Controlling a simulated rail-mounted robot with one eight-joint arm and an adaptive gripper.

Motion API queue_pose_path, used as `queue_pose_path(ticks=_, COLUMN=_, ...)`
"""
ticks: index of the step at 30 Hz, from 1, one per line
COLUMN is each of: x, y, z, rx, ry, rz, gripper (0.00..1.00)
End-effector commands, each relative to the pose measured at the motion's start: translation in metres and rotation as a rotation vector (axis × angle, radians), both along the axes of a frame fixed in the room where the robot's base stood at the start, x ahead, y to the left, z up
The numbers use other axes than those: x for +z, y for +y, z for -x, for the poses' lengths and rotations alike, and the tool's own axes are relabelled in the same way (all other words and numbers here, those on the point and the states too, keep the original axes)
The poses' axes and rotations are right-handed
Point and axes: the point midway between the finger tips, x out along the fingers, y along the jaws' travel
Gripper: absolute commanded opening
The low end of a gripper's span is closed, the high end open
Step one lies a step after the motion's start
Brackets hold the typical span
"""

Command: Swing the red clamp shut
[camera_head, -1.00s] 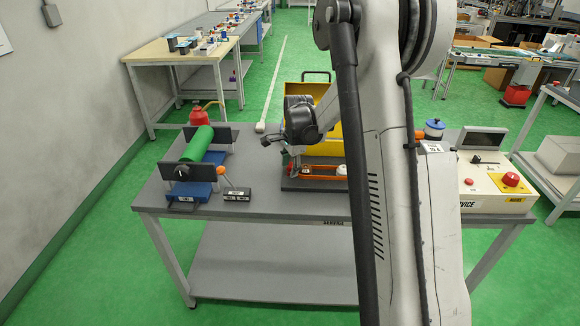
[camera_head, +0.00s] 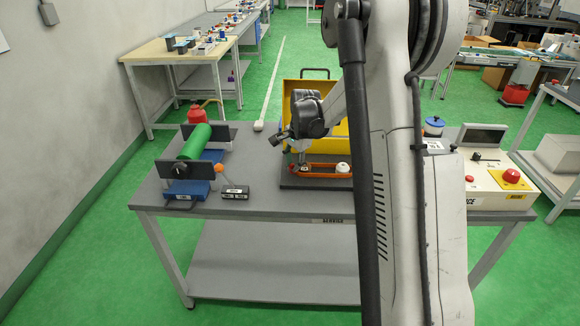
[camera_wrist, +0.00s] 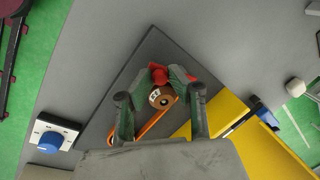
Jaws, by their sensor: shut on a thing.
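The red clamp (camera_wrist: 160,75) shows in the wrist view at the head of a dark plate (camera_wrist: 108,118), beside a brown round part with a pale face (camera_wrist: 162,97). My gripper (camera_wrist: 166,78) reaches down over it, with its fingertips closed around the red piece. Part of the clamp is hidden by the fingers. In the head view my gripper (camera_head: 301,158) is low over the left end of the orange loop (camera_head: 322,174) on the plate. The clamp cannot be made out clearly there.
A white knob (camera_head: 343,168) stands at the loop's right end. A green roller (camera_head: 196,141) on a stand is to the left, and a control box with a red button (camera_head: 511,177) to the right.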

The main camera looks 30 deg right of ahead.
Motion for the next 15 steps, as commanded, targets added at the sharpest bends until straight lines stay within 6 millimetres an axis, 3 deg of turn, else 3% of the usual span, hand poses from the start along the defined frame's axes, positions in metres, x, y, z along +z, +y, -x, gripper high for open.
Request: queue_pose_path(ticks=15, x=-0.001, y=-0.027, z=0.0, rx=0.487, ry=0.0, rz=-0.001, gripper=0.0)
